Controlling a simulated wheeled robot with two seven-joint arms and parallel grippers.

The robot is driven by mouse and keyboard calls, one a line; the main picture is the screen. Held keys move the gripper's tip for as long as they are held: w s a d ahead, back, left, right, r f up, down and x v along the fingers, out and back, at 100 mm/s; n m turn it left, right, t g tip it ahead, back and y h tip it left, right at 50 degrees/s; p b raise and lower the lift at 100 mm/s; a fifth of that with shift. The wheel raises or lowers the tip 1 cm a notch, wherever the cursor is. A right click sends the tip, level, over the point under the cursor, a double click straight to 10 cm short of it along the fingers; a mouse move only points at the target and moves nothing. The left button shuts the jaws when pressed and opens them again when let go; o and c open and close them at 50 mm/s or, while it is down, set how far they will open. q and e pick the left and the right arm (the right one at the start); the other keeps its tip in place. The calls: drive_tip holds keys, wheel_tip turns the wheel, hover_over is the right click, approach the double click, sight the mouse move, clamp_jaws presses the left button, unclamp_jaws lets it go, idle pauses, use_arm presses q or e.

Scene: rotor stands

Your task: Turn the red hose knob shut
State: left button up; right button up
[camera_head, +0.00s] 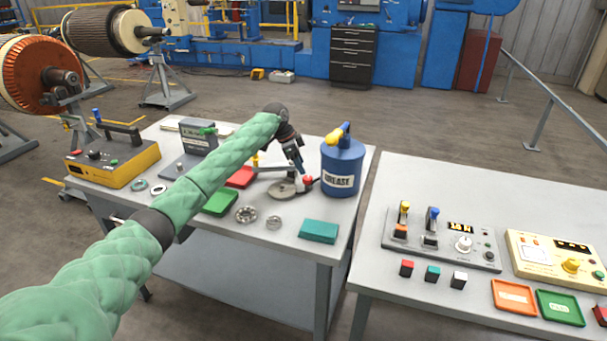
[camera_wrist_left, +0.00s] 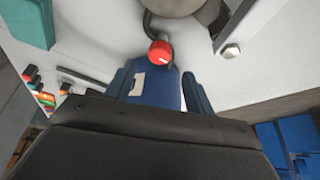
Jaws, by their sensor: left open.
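The red hose knob (camera_head: 308,180) sits low on the table, just left of the blue grease can (camera_head: 343,166). In the left wrist view the knob (camera_wrist_left: 160,53) is round and red with a small white mark, just beyond the fingertips and between their lines. My left gripper (camera_head: 301,172) reaches down at the knob, its fingers partly overlapping other things in the head view. In the wrist view the left gripper (camera_wrist_left: 160,82) is open, with its two dark blue fingers apart. Whether a finger touches the knob is unclear. My right gripper is not in view.
A grey round disc (camera_head: 283,189) lies left of the knob. Bearing rings (camera_head: 246,214), a teal block (camera_head: 319,231) and a green tray (camera_head: 220,202) lie nearer the front. A yellow device (camera_head: 112,163) stands at left. A second table (camera_head: 400,285) with control panels stands right, across a gap.

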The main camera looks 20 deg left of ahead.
use_arm(q)
drive_tip(key=shift+v, duration=1)
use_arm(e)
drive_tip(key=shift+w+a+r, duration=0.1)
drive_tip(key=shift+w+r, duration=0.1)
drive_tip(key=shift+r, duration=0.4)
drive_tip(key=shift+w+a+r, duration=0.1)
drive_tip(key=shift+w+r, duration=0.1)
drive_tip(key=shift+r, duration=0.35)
